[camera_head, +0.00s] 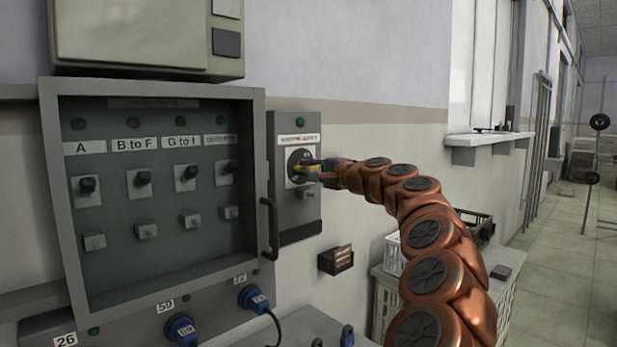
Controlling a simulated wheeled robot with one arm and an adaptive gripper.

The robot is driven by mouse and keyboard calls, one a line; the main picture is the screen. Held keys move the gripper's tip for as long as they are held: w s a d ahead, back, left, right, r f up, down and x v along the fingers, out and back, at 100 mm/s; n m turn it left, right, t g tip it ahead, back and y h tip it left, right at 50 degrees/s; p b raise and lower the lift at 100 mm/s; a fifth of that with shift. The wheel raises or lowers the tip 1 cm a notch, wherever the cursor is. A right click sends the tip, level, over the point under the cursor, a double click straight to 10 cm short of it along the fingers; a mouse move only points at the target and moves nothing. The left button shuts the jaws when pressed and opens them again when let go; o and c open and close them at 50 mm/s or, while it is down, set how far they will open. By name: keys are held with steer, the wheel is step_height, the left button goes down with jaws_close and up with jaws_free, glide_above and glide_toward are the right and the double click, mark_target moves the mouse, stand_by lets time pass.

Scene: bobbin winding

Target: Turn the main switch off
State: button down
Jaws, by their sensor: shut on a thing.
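The main switch (294,158) is a round dark rotary switch with a yellow part, on a narrow grey box (291,128) on the wall. A white label (298,139) sits above it and a green lamp (300,121) above that. My gripper (316,168) reaches in from the right at the end of my copper-coloured arm and is shut on the switch handle. The fingers hide part of the handle, so its exact angle is hard to read.
A large open-fronted panel (258,110) with several switches stands to the left, its handle (268,228) close to the switch box. Blue plugs (182,330) sit below. A small dark box (336,260) and a white crate (394,254) are lower right.

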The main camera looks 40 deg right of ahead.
steer(key=shift+f+n, duration=0.1)
steer(key=shift+n, duration=0.2)
steer(key=c, duration=1.1)
jaws_free()
steer(key=shift+s, duration=0.7)
steer(key=s, duration=1)
steer(key=shift+s+a, duration=0.1)
steer(key=shift+s, duration=0.2)
steer(key=shift+a, duration=0.1)
